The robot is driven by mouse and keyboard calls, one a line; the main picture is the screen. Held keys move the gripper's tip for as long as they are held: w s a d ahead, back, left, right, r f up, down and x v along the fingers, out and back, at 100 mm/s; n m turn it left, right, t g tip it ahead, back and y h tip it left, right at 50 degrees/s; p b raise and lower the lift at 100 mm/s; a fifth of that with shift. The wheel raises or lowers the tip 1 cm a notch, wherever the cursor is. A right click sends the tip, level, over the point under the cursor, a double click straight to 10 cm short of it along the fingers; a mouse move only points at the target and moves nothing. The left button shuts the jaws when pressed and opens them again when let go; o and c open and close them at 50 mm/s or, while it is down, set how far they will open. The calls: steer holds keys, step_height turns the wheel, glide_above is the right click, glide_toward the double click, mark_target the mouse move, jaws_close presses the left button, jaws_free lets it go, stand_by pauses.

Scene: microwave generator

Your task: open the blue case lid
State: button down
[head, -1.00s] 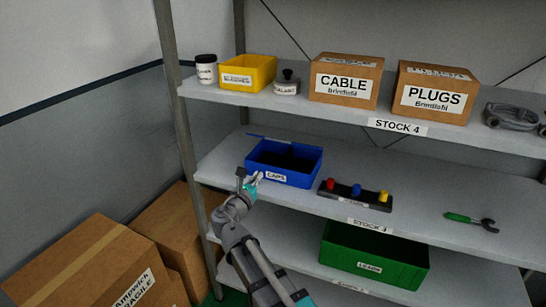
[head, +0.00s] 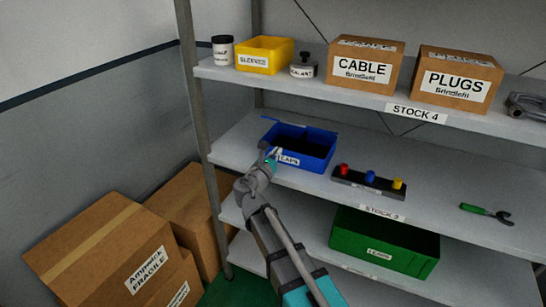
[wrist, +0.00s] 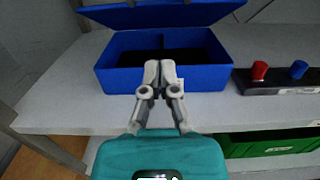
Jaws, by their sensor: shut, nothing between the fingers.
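The blue case (head: 318,158) labelled CAPS sits on the middle shelf, and its dark inside shows from above. Its blue lid (wrist: 165,13) stands raised at the back edge in the wrist view, with a gap to the case body (wrist: 112,80). In the head view only a thin blue strip of the lid (head: 284,120) shows behind the case. My gripper (head: 276,152) is at the front left of the case. In the wrist view my gripper (wrist: 160,68) has its fingertips together and empty, overlapping the case's front wall. I cannot tell whether they touch it.
A black block with red, blue and yellow knobs (head: 369,182) lies right of the case. A green-handled wrench (head: 486,214) lies farther right. A green bin (head: 384,242) stands below. The upper shelf (head: 290,83) overhangs, and a rack post (head: 194,90) stands left.

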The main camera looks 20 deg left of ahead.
mark_target(290, 123)
steer(key=w+r+p, duration=0.3)
steer(key=w, duration=0.5)
steer(key=shift+w+d+r, duration=0.15)
steer(key=shift+d, duration=0.2)
steer(key=shift+w+r+p, duration=0.3)
steer(key=shift+r+p, duration=0.5)
steer(key=shift+p, duration=0.1)
steer(key=w+r+p, duration=0.1)
steer(key=r+p, duration=0.1)
steer(key=w+r+p, duration=0.1)
steer(key=p, duration=0.1)
steer(key=shift+w+d+r, duration=0.15)
steer(key=shift+w+r, duration=0.2)
steer(key=shift+r, duration=0.05)
steer(key=shift+f, duration=0.15)
